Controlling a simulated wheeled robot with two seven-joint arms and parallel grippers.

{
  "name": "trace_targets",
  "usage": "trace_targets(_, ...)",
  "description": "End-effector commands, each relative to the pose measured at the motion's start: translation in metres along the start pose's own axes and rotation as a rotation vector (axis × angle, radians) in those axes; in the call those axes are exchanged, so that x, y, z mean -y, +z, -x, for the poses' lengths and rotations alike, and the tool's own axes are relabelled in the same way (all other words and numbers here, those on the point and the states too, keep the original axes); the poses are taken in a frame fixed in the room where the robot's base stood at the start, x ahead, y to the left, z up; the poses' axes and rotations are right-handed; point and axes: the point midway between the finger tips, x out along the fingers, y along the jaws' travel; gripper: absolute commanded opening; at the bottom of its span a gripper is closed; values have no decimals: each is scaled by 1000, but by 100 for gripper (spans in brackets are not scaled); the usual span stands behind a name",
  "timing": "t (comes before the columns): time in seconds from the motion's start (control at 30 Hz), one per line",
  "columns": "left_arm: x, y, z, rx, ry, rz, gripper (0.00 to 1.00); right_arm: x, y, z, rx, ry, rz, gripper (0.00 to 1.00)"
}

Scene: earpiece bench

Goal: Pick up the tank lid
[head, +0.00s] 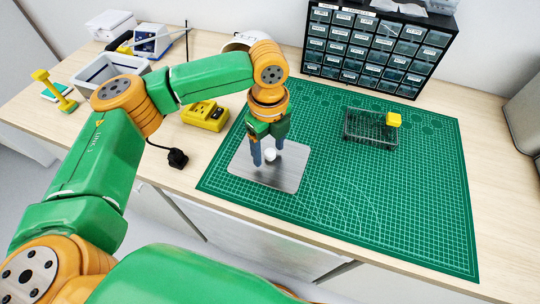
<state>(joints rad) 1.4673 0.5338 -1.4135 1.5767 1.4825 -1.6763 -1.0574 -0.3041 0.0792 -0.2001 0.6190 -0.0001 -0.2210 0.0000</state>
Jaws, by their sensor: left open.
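The tank lid (287,180) is a flat silvery rectangular plate with a small white knob (271,156). It lies flat at the left front of the green cutting mat. My left gripper (267,152) points down over the lid with its blue-grey fingers apart. The knob shows at the fingers, seemingly between them, but I cannot tell whether they touch it. A grey open box (97,77), perhaps the tank, stands on the bench at the far left. My right gripper is not in view.
A yellow device (205,116) and a black plug (177,158) sit left of the mat (400,205). A drawer cabinet (375,48) is behind. The mat's right front is clear.

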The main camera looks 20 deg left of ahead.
Motion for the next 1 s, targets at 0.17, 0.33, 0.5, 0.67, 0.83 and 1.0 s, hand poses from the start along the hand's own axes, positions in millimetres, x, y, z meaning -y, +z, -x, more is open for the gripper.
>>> trace_targets(0.17, 0, 0, -10, 0, -1, -1, 68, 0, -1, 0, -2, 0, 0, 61)
trace_targets(0.33, 0, 0, -10, 0, -1, -1, 52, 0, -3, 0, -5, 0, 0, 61)
trace_targets(0.5, 0, 0, -9, 0, -1, -1, 6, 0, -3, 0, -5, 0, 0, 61)
trace_targets(0.67, 0, 0, -9, 0, -2, -1, 0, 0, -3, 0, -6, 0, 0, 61)
trace_targets(0.83, 0, 0, -9, 0, -2, -1, 0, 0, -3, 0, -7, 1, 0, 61)
trace_targets(1.0, 1, 0, 0, 1, -4, -1, 0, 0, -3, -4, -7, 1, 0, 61)
